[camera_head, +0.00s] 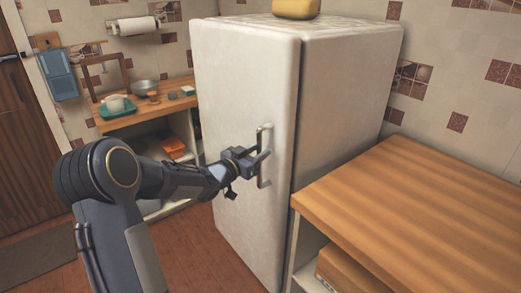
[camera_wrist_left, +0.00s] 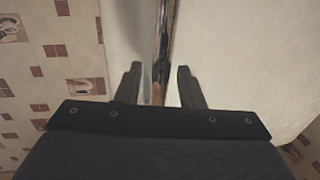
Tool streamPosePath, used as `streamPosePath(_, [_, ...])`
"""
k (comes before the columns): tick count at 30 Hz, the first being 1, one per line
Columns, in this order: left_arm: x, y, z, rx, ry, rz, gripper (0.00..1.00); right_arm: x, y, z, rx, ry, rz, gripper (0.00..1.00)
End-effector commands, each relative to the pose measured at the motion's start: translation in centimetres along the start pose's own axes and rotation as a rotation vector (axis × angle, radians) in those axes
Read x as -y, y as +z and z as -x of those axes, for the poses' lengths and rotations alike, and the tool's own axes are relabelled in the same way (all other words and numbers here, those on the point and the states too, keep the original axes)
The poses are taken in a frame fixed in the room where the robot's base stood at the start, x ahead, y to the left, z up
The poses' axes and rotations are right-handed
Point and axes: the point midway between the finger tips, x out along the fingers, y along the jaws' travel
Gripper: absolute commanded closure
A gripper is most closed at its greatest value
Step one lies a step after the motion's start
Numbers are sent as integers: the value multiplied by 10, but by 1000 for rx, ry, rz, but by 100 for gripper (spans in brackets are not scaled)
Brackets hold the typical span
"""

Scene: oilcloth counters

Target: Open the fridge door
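The white fridge (camera_head: 345,95) stands in the middle of the head view, and its door (camera_head: 235,75) looks shut. A vertical metal handle (camera_head: 264,176) is on the door near its right edge. My left gripper (camera_head: 260,157) is at the handle, about mid-height on it. In the left wrist view, the fingers of my left gripper (camera_wrist_left: 159,75) are apart, with a shiny upright strip, apparently the handle (camera_wrist_left: 163,40), between them. Clear gaps show on both sides, so the fingers do not seem to press on it. My right gripper is not in view.
A wooden counter (camera_head: 425,205) stands close to the fridge on the right. A shelf counter (camera_head: 150,112) with dishes is on the left behind my arm. A yellow object (camera_head: 296,8) is on the fridge top. Bare floor (camera_head: 205,250) lies in front of the door.

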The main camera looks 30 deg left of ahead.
Motion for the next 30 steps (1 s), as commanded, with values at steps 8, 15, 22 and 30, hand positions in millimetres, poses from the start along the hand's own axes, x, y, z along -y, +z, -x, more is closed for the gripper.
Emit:
streamPosePath(8, [0,0,-8,1,-1,-1,65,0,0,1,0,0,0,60])
streamPosePath(15, [0,0,-8,1,-1,-1,84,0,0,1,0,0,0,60])
streamPosePath(22, [0,0,-8,1,-1,0,100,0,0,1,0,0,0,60])
streamPosePath(30, [1,0,-6,2,3,0,100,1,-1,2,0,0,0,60])
